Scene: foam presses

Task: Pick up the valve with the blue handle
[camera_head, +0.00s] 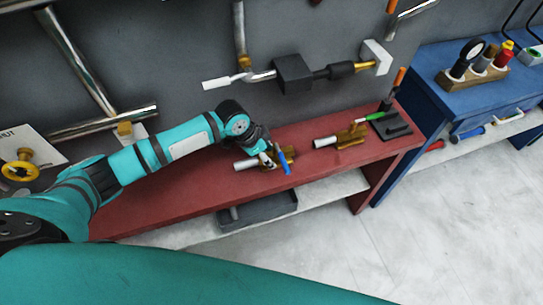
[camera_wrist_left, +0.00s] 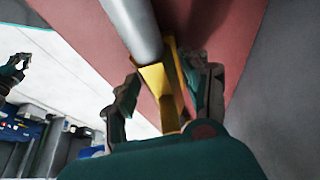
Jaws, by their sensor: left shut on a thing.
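The valve with the blue handle (camera_head: 284,163) is on the red bench, with a silver pipe end (camera_head: 245,164) pointing left and a brass body. My left gripper (camera_head: 266,157) is at this valve and shut on it. In the left wrist view my left gripper (camera_wrist_left: 163,100) has one finger on each side of the brass body (camera_wrist_left: 157,78), and the silver pipe (camera_wrist_left: 133,28) runs up from it. The blue handle cannot be made out there. My right gripper (camera_wrist_left: 14,72) seems to show small at the far left of that view; its jaw state is unclear.
A second brass valve (camera_head: 351,136) with a green handle (camera_head: 370,117) lies to the right on the red bench (camera_head: 180,202). A dark tray (camera_head: 258,208) is on the shelf below. A blue bench (camera_head: 440,88) stands at right. Pipes hang on the grey wall behind.

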